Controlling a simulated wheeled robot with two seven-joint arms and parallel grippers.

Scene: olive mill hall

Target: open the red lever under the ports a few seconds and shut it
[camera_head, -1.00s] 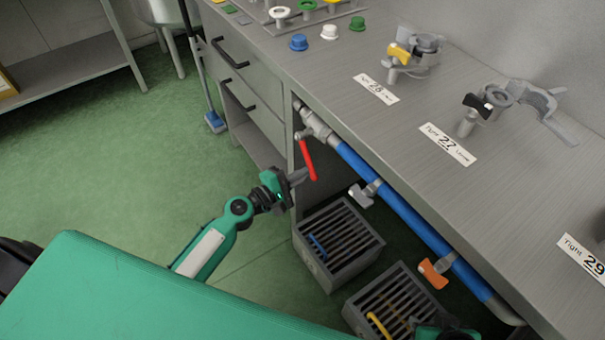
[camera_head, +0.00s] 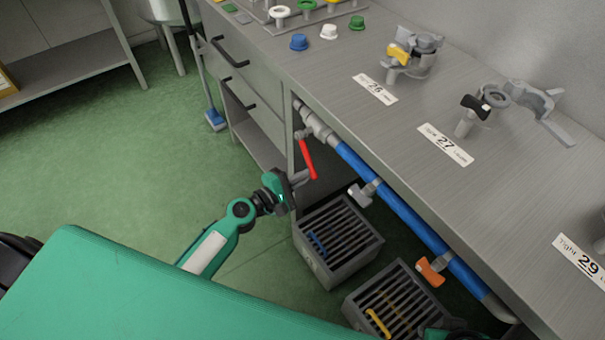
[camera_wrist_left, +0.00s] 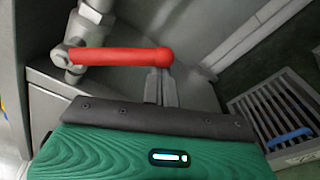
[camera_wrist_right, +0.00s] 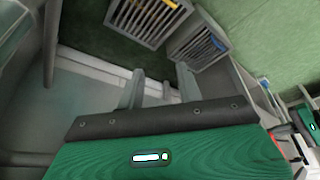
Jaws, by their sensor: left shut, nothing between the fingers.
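The red lever (camera_head: 307,159) hangs down at a slant from the valve at the left end of the pipe under the bench edge. In the left wrist view the lever (camera_wrist_left: 120,56) runs across the picture from the grey valve (camera_wrist_left: 85,40) to its rounded tip. My left gripper (camera_head: 301,177) is shut and empty, its fingertips close to the lever's free end. In the left wrist view its fingers (camera_wrist_left: 160,80) lie just below the tip; I cannot tell whether they touch. My right gripper (camera_wrist_right: 150,88) is open and empty, low near the crates.
A blue pipe (camera_head: 390,197) with a grey-handled (camera_head: 363,194) and an orange-handled valve (camera_head: 431,271) runs under the bench (camera_head: 330,75). Two slatted grey crates (camera_head: 345,262) stand on the floor below. Numbered clamps stand on the bench. Green floor at left is mostly clear.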

